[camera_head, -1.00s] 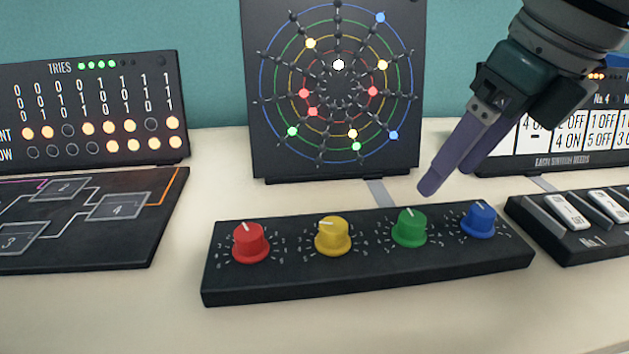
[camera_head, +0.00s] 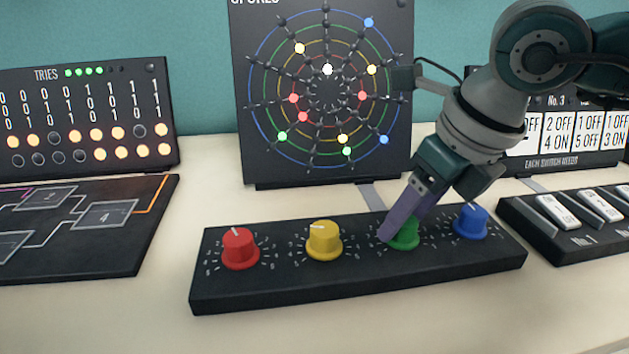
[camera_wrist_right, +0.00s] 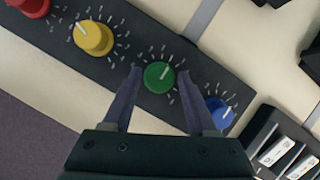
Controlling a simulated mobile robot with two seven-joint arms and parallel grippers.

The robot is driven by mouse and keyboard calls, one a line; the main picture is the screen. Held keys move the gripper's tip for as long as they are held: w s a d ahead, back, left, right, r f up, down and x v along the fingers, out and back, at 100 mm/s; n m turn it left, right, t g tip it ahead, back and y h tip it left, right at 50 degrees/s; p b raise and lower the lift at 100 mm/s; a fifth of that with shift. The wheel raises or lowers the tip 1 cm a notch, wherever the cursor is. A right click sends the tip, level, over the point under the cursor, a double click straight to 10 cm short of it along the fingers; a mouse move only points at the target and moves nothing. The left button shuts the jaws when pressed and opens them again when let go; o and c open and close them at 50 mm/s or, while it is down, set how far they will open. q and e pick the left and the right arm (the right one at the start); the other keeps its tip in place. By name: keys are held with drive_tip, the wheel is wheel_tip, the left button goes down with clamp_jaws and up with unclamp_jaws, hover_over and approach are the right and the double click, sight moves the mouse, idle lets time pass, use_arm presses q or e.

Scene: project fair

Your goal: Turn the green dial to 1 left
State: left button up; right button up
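The green dial (camera_head: 404,237) is third from the left on the black control box (camera_head: 300,285). In the head view my right gripper (camera_head: 388,236) is in front of it and hides part of it. In the right wrist view the green dial (camera_wrist_right: 158,77) lies between the tips of my right gripper (camera_wrist_right: 160,75). The fingers are open, with a gap on both sides of the dial. Its white pointer line shows, and small numbers ring it, too small to read. My left gripper is not in view.
A blue dial (camera_head: 470,221) stands close on the right of the green one. A yellow dial (camera_head: 323,241) and a red dial (camera_head: 240,249) stand to the left. A black web panel (camera_head: 250,165) stands behind. A switch box (camera_head: 560,245) is at the right.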

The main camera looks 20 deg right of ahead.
clamp_jaws()
drive_tip(key=shift+d+f+n+y+b, duration=0.1)
drive_tip(key=shift+f+n+y+b, duration=0.15)
drive_tip(key=shift+n+b, duration=0.6)
drive_tip(key=shift+r+n+y+b, duration=0.1)
drive_tip(key=shift+n+y+b, duration=0.3)
drive_tip(key=shift+n, duration=0.65)
drive_tip(key=shift+w+r+n+g+y, duration=0.15)
drive_tip(key=shift+n+g+y, duration=0.15)
drive_tip(key=shift+n, duration=0.2)
drive_tip(key=shift+o, duration=1.4)
unclamp_jaws()
